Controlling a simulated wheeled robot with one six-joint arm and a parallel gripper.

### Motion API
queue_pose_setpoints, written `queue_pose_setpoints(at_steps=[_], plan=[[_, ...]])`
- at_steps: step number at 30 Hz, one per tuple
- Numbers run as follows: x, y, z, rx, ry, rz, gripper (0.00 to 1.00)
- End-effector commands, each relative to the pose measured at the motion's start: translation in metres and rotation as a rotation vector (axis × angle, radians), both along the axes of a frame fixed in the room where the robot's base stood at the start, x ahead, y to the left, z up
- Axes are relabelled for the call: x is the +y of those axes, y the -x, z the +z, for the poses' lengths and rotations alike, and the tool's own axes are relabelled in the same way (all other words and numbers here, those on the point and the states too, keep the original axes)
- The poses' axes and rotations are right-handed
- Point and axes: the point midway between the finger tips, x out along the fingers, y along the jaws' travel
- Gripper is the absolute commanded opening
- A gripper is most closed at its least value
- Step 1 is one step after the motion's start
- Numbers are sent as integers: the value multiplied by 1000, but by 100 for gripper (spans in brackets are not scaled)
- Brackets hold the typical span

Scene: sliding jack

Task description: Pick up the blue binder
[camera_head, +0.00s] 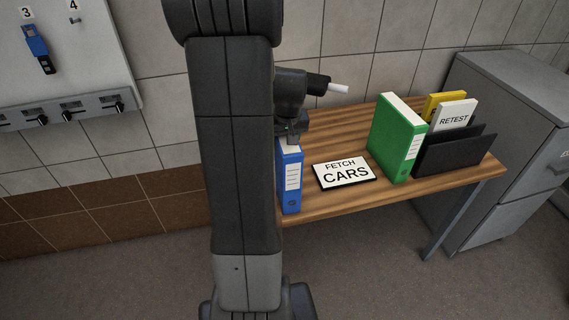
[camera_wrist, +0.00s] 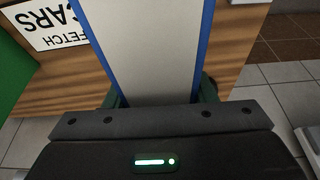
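The blue binder (camera_head: 290,176) stands upright at the left part of the wooden table in the head view, its white spine label facing out. My gripper (camera_head: 293,136) is at the binder's top, reaching down from above. In the wrist view the binder (camera_wrist: 150,45) shows its pale top between blue covers and runs down between my gripper's fingers (camera_wrist: 162,96). A dark green finger lies close against each cover, and the gripper looks shut on the binder. The fingertips are hidden. I see no clear gap under the binder.
A sign reading "FETCH CARS" (camera_head: 344,173) lies right of the binder. A green binder (camera_head: 396,138) and a black holder (camera_head: 452,154) with yellow and white items stand farther right on the table (camera_head: 340,205). A grey cabinet (camera_head: 515,110) is beyond. A key board (camera_head: 60,50) hangs at left.

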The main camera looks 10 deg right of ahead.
Motion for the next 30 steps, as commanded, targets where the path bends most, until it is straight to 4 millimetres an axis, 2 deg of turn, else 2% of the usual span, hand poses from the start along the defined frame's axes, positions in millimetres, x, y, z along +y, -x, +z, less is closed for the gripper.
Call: queue_pose_setpoints(at_steps=[1,6,7,15,20,30], plan=[[0,0,0,0,0,0,37],[0,0,0,0,0,0,4],[0,0,0,0,0,0,0],[0,0,2,-2,1,0,0],[0,-1,11,-4,1,1,0],[0,-1,78,-7,1,1,0]])
